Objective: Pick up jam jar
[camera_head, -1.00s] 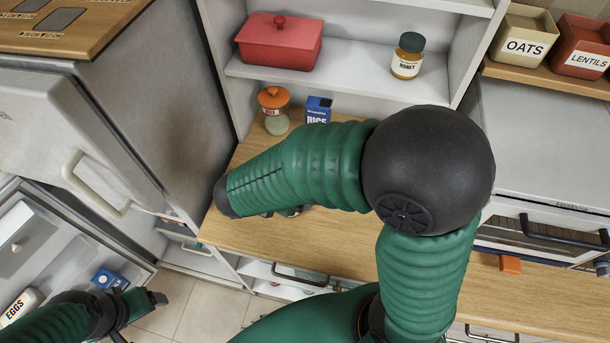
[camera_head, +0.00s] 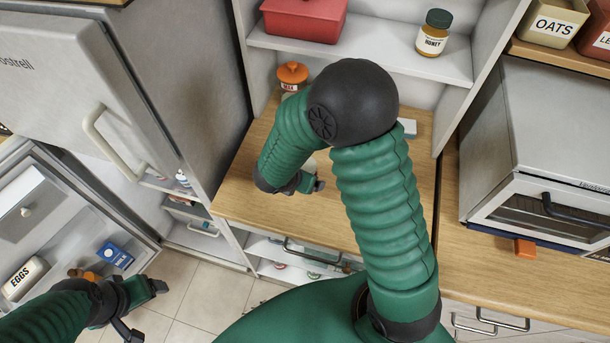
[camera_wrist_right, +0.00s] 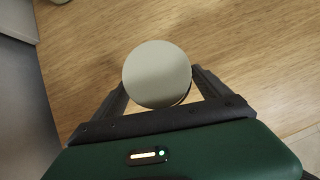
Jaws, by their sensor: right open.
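A round pale lid (camera_wrist_right: 157,74), seen from above in the right wrist view, sits between the two fingers of my right gripper (camera_wrist_right: 160,88). It looks like the top of a jar standing on the wooden counter; no label shows, so I cannot confirm it is the jam jar. In the head view my right gripper (camera_head: 312,184) is low over the counter, partly hidden by my forearm, and only a pale sliver shows beside it. The right fingers are apart, one on each side of the lid. My left gripper (camera_head: 142,306) is open and empty at lower left, near the open fridge.
An orange-lidded jar (camera_head: 292,74) stands at the back of the counter (camera_head: 238,193). A honey jar (camera_head: 433,34) and a red lidded dish (camera_head: 304,17) are on the shelf above. A fridge (camera_head: 75,95) stands left, an oven (camera_head: 540,150) right.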

